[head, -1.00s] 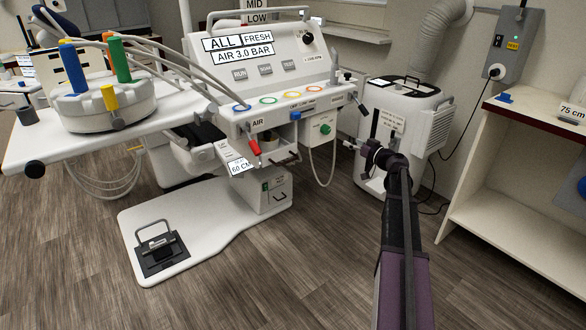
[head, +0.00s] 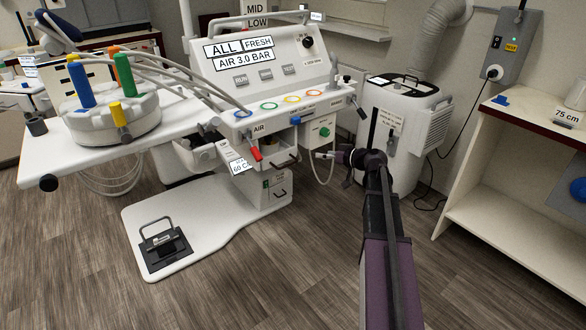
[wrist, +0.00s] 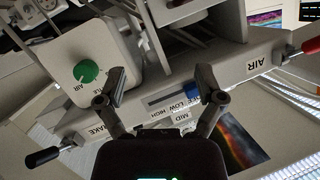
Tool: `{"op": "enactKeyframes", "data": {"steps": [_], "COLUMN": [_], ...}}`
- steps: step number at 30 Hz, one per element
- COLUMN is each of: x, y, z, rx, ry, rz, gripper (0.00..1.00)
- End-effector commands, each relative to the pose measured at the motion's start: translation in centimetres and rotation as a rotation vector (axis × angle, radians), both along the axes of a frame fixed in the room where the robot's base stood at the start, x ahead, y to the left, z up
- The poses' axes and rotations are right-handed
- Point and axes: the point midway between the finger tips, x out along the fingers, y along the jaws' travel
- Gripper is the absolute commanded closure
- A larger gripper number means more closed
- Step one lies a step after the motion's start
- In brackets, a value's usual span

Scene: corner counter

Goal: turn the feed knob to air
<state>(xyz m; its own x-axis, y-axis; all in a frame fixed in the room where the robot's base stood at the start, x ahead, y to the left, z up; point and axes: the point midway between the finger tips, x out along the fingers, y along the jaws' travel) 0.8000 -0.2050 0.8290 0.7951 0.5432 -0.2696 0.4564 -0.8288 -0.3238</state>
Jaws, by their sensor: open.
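A round green knob (head: 324,132) sits on the front of a white box under the right part of the console. In the wrist view the green knob (wrist: 86,71) is large, upper left, with a small upside-down "AIR" label beside it. A small mark on the knob is too fine to read surely. My gripper (head: 322,155) is just below and in front of the box in the head view. In the wrist view my gripper (wrist: 160,88) is open and empty. The knob lies left of the left finger, outside the jaws, with no visible contact.
A blue slider (wrist: 190,94) with HIGH, MID and LOW labels shows between the fingers. A red-tipped lever (head: 256,154) hangs left of the box. A black-handled lever (wrist: 42,157) shows lower left. A white machine (head: 400,130) stands behind my arm.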

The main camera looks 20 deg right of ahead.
Motion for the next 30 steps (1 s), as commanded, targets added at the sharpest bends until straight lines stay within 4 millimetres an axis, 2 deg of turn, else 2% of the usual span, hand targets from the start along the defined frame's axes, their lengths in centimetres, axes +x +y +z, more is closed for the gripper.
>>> {"op": "enactKeyframes", "data": {"steps": [3, 15, 30], "x": [-0.7, -3.1, -7.1], "y": [1.8, 6.9, 12.3], "z": [0.5, 1.0, 1.7], "rx": [-0.009, -0.044, -0.112], "ry": [0.046, 0.212, 0.436], "rz": [0.025, 0.086, 0.128], "gripper": [0.13, 0.13, 0.13]}}
